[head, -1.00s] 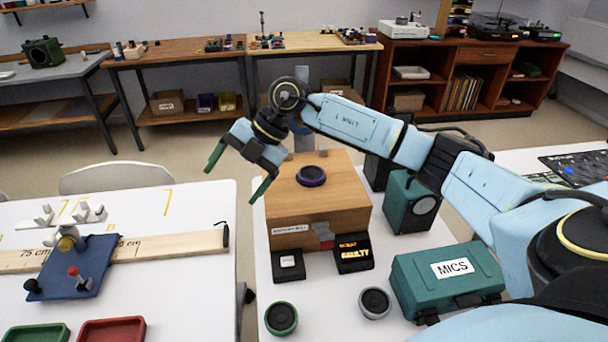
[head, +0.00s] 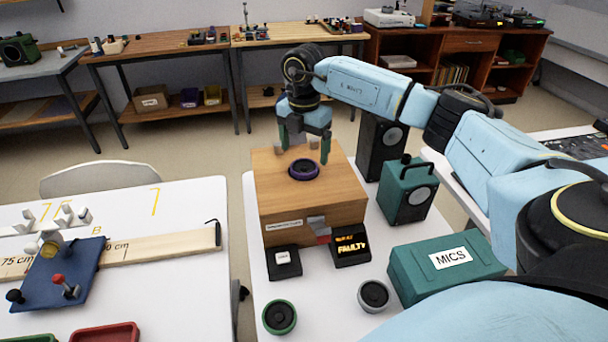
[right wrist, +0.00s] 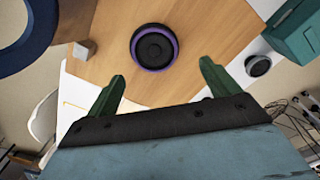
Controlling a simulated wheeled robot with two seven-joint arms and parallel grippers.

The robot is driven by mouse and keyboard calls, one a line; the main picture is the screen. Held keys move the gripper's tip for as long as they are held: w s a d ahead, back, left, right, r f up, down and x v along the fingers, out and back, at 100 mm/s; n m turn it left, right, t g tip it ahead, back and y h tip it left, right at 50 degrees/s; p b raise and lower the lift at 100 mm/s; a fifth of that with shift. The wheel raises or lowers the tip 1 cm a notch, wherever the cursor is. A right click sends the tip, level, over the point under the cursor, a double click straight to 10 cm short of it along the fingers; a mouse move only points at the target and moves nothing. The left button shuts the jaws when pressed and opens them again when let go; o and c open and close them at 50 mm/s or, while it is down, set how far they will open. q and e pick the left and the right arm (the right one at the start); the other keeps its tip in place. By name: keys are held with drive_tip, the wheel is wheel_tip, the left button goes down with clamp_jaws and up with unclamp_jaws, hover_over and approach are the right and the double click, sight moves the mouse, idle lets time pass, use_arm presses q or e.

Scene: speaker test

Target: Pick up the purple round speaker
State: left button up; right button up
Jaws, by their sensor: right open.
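The purple round speaker (head: 304,169) lies flat on top of a wooden box (head: 270,200). It has a black cone and a purple rim. In the right wrist view the speaker (right wrist: 154,47) lies beyond the two green fingers, apart from both. My right gripper (head: 305,155) points down above the box, close to the speaker in the head view. It also shows in the right wrist view (right wrist: 162,82), open, with nothing between its fingers. My left gripper is not in view.
A green round speaker (head: 280,317) and a grey one (head: 373,296) lie on the white table before the box. A teal MICS case (head: 445,268) and a teal speaker cabinet (head: 407,192) stand to the right. Small grey blocks (right wrist: 84,49) sit on the box.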

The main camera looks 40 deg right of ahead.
sight(304, 166)
drive_tip(key=f, duration=0.3)
drive_tip(key=w+f, duration=0.1)
drive_tip(key=f, duration=0.1)
drive_tip(key=shift+d+f+b, duration=0.15)
drive_tip(key=shift+d+b, duration=0.25)
drive_tip(key=c, duration=1.3)
